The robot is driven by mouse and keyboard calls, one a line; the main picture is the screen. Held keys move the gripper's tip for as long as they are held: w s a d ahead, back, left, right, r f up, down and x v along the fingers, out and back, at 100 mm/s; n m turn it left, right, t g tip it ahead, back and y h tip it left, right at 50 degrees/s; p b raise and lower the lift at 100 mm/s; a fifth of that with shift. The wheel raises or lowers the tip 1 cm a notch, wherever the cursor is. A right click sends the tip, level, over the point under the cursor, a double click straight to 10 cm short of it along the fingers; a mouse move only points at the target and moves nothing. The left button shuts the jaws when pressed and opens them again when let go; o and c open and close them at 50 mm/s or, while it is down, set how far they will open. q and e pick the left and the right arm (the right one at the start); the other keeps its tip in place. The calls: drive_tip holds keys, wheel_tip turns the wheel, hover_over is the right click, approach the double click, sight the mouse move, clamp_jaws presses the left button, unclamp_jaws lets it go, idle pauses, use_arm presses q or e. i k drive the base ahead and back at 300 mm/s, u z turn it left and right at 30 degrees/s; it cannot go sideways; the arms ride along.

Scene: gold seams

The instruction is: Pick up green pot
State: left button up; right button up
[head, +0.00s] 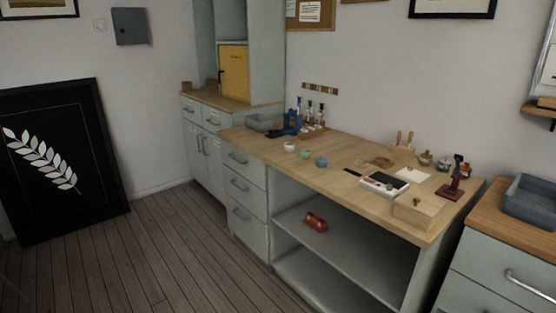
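A small green pot (305,154) stands on the wooden worktop (345,200), left of its middle. A white pot (290,147) is just to its left and a blue pot (321,162) just to its right; the three form a short row with small gaps. Neither of my grippers shows in the head view, so whether they are open or shut is hidden.
A blue device (292,122) and several bottles stand behind the pots. A white-topped box (384,184), a wooden block (414,210) and a dark red stand (453,184) are to the right. A red roll (315,222) lies on the shelf below. The wooden floor (150,260) in front is clear.

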sight(305, 154)
drive_tip(key=z, duration=0.4)
drive_tip(key=k, duration=0.2)
drive_tip(key=u, duration=1.1)
drive_tip(key=i, duration=1.85)
drive_tip(key=z, duration=0.8)
